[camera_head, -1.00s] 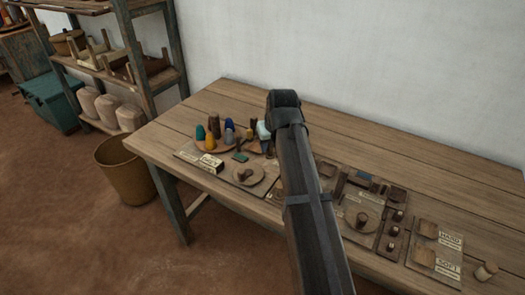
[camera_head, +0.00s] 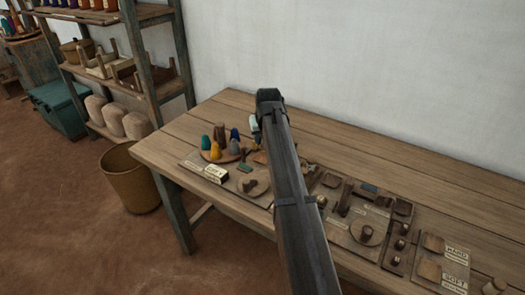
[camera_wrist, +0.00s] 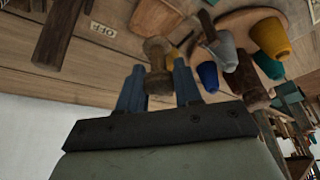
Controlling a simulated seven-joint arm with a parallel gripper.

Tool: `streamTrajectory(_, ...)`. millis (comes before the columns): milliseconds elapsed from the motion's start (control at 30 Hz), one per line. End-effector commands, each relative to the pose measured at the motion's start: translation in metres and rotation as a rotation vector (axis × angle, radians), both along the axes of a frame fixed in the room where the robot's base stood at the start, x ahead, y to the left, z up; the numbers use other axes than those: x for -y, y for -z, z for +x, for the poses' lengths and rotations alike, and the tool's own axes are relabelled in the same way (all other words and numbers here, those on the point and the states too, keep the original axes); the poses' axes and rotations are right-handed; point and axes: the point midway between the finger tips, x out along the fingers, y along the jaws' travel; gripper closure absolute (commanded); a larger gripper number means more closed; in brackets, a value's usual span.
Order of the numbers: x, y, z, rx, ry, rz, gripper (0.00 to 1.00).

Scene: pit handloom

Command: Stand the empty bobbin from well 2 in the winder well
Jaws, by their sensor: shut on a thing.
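In the wrist view my gripper (camera_wrist: 159,72) is shut on a bare wooden bobbin (camera_wrist: 158,52), which stands between the two blue-grey fingers with its wider end showing beyond them. No thread shows on it. The view is tilted, and I cannot tell how far the bobbin is from the table boards. In the head view my arm covers the fingers and the bobbin; only a pale part of my gripper (camera_head: 254,123) shows left of the arm's end. I cannot tell which recess is the winder well or well 2.
Several coloured cones, among them a yellow one (camera_wrist: 270,38) and a blue one (camera_wrist: 207,75), stand close to the right of my gripper. A bare brown peg (camera_wrist: 250,78) stands there too. Boards with round discs, small pegs and HARD and SOFT labels (camera_head: 457,252) lie right of my arm.

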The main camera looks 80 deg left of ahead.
Motion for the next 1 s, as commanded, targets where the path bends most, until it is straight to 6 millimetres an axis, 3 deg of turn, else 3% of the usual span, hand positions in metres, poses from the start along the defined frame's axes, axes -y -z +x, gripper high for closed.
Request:
streamTrajectory(500,0.0,0.054,0.0,0.0,-0.001,0.0,0.94)
streamTrajectory(933,0.0,0.059,0.0,0.0,-0.001,0.0,0.94)
streamTrajectory(967,0.0,0.059,0.0,0.0,-0.001,0.0,0.64)
streamTrajectory(1000,0.0,0.059,0.0,0.0,-0.001,0.0,0.6)
